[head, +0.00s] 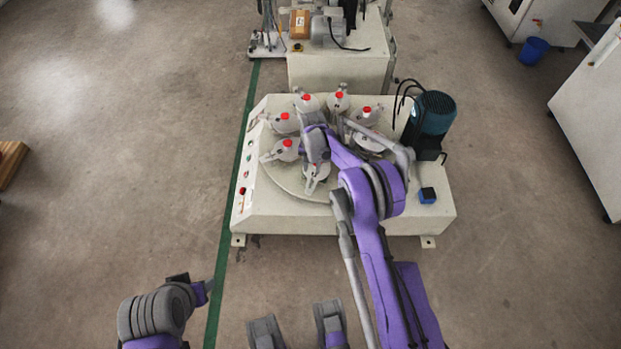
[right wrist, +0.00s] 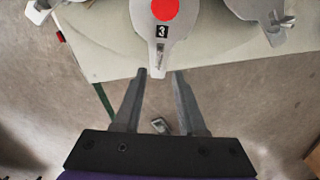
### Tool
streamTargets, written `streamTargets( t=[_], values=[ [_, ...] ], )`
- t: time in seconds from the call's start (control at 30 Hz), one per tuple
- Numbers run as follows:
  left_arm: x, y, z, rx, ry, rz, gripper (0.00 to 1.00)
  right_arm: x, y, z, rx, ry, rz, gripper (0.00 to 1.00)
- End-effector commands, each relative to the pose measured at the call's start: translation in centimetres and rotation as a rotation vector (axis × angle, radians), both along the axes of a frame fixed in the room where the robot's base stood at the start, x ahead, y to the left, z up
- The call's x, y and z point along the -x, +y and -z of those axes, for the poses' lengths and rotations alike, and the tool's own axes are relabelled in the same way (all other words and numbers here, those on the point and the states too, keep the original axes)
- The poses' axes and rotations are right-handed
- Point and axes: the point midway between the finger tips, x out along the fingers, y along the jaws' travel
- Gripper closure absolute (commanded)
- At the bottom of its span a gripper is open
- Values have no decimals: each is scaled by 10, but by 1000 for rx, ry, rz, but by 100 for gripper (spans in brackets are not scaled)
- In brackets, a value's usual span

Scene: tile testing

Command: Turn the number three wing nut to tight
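The number three wing nut (right wrist: 158,52) shows in the right wrist view as a pale grey part with a narrow end, a black "3" label and a round red top. In the head view, a grey part (head: 314,179) at the turntable's front seems to be it, partly hidden by my right arm. My right gripper (right wrist: 157,78) is open, its two fingers either side of the narrow end's line, with the end at about fingertip level in the picture. I cannot tell whether they touch. In the head view the right gripper (head: 316,150) is over the turntable. My left gripper (head: 200,290) is low left, away from the machine.
Several similar red-topped parts, such as one at the left (head: 286,149), ring the turntable. Another machine (head: 340,67) is behind. Floor (head: 110,190) at left is clear.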

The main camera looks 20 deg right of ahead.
Motion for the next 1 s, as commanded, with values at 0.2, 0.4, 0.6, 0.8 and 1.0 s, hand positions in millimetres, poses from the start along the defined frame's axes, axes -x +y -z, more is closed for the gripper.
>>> streamTargets(
  t=[0.2,0.4,0.6,0.8,1.0],
  values=[
    [-1,0,9,0,3,0,50,0,0,45,0,0,1,60],
    [-1,0,13,0,4,0,50,0,0,68,1,-1,2,60],
    [-1,0,13,0,5,0,50,0,0,74,0,-1,2,60],
    [-1,0,13,0,5,0,50,0,0,74,0,-1,2,62],
    [-1,0,13,0,5,0,50,0,0,74,1,-1,2,98]
  ],
)
